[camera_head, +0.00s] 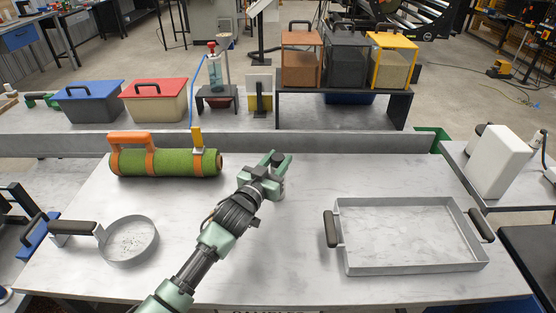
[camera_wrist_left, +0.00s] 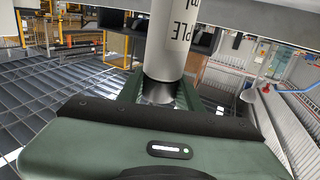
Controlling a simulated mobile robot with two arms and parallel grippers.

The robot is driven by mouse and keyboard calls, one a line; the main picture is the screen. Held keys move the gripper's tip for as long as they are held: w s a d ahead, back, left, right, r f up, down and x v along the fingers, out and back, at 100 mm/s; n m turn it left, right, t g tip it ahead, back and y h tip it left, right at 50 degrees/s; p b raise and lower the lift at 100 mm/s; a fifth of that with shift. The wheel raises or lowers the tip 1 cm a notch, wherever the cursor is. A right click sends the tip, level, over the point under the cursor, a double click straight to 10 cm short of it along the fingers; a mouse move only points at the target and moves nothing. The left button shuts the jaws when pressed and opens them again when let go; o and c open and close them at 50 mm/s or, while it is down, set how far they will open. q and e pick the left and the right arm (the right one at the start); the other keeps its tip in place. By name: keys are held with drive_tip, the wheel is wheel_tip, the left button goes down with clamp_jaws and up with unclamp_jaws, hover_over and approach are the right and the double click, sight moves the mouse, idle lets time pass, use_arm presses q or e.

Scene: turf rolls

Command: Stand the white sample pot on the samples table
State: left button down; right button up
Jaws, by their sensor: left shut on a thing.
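My left gripper (camera_head: 276,162) is over the middle of the pale-topped table (camera_head: 310,200), whose front edge carries partly cut-off lettering. In the left wrist view a white cylindrical pot (camera_wrist_left: 171,45) with dark lettering stands between the fingers of the left gripper (camera_wrist_left: 160,95), which is shut on it. The pot's near end is dark and shiny, and its far end is cut off by the frame. In the head view the pot is not clearly visible behind the gripper. I cannot tell whether it touches the table. My right gripper is not in view.
A green turf roll (camera_head: 185,163) with an orange handle lies at the back left. A round sieve (camera_head: 130,240) sits front left and a rectangular metal tray (camera_head: 410,265) front right. A white container (camera_head: 498,160) stands on the right side table. Tabletop between roll and tray is mostly clear.

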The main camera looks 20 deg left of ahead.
use_arm(q)
drive_tip(key=c, duration=1.1)
unclamp_jaws()
drive_tip(key=shift+o, duration=1)
drive_tip(key=s+a+b, duration=0.1)
drive_tip(key=s+a, duration=0.1)
drive_tip(key=s, duration=1)
drive_tip(key=shift+b, duration=0.35)
drive_tip(key=shift+w+r, duration=0.1)
drive_tip(key=shift+r, duration=0.05)
